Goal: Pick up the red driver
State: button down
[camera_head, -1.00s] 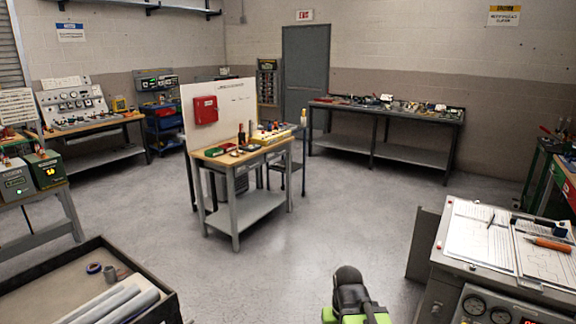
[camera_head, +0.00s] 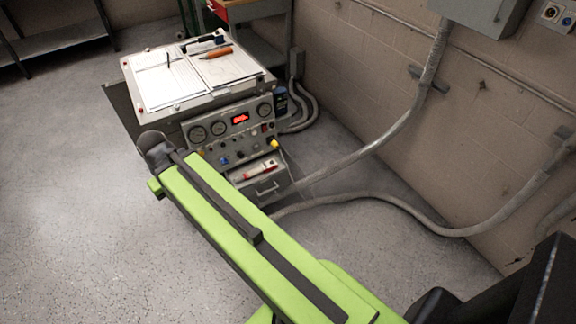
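An orange-red handled tool (camera_head: 215,52) lies on the right-hand paper sheet on top of the grey control console (camera_head: 185,108). It looks like a driver, but its details are too small to be sure. A red and white item (camera_head: 262,169) shows at the open drawer (camera_head: 264,186) low on the console front; I cannot tell what it is. My green arm reaches from the lower right toward the console, and its dark far end shows in front of the console's left side. The fingers of my gripper do not show.
Paper sheets (camera_head: 160,80) and a dark item (camera_head: 203,42) lie on the console top. A red drawer cabinet (camera_head: 238,12) stands behind it. Grey conduits (camera_head: 395,130) run along the right wall and across the floor. The floor (camera_head: 70,190) on the left is clear.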

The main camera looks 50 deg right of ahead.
aim_at(259, 170)
jog(key=z, duration=1.15)
jog(key=i, duration=0.6)
jog(key=z, duration=0.05)
jog(key=k, duration=0.65)
jog(key=u, duration=0.55)
jog(key=i, duration=0.85)
jog(key=u, duration=1.35)
